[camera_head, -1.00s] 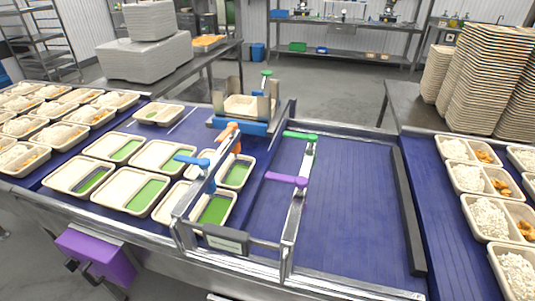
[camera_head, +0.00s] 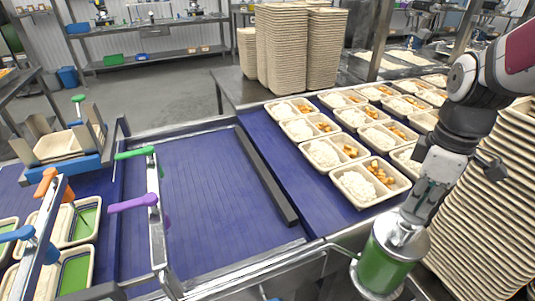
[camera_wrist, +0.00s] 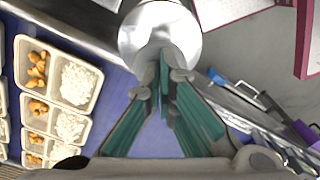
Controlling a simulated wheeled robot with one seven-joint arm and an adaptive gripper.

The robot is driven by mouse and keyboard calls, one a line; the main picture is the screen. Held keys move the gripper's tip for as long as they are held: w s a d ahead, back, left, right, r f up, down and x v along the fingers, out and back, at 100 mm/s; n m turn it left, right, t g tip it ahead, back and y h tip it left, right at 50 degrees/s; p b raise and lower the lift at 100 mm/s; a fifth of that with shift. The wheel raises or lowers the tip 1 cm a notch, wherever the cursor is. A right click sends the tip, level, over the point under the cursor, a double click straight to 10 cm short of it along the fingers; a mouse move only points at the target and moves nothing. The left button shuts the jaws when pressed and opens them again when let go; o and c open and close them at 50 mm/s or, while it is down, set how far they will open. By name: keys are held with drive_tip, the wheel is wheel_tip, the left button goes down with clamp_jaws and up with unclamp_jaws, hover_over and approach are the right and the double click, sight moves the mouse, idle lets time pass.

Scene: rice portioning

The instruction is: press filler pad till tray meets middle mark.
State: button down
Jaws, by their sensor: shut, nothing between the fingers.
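A green cylinder with a shiny metal cap (camera_head: 400,236) stands on a bracket at the belt's front edge; it may be the filler pad. The wrist view shows a round metal piece (camera_wrist: 160,28) just beyond my fingertips. My gripper (camera_head: 407,214) is shut and empty, pointing down at the cap; I cannot tell whether it touches. Its teal fingers meet in the wrist view (camera_wrist: 163,65). A beige tray (camera_head: 58,146) sits in a blue holder (camera_head: 60,170) at the left. I cannot make out a middle mark.
Green (camera_head: 135,153), purple (camera_head: 133,203), orange (camera_head: 46,182) and blue (camera_head: 17,233) levers stand at the left. A dark bar (camera_head: 266,177) divides the bare belt (camera_head: 200,200) from filled trays (camera_head: 370,183). A tall tray stack (camera_head: 490,215) stands close beside my arm.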

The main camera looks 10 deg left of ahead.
drive_tip(key=shift+f+b, duration=0.3)
drive_tip(key=shift+f, duration=0.75)
drive_tip(key=shift+r, duration=0.15)
drive_tip(key=shift+r+p, duration=1.5)
drive_tip(key=shift+r, duration=0.5)
drive_tip(key=shift+r, duration=0.15)
wheel_tip(320, 180, up, 2)
drive_tip(key=shift+s+r+p, duration=0.1)
drive_tip(key=shift+p, duration=0.75)
drive_tip(key=shift+r+p, duration=0.9)
drive_tip(key=shift+r, duration=0.9)
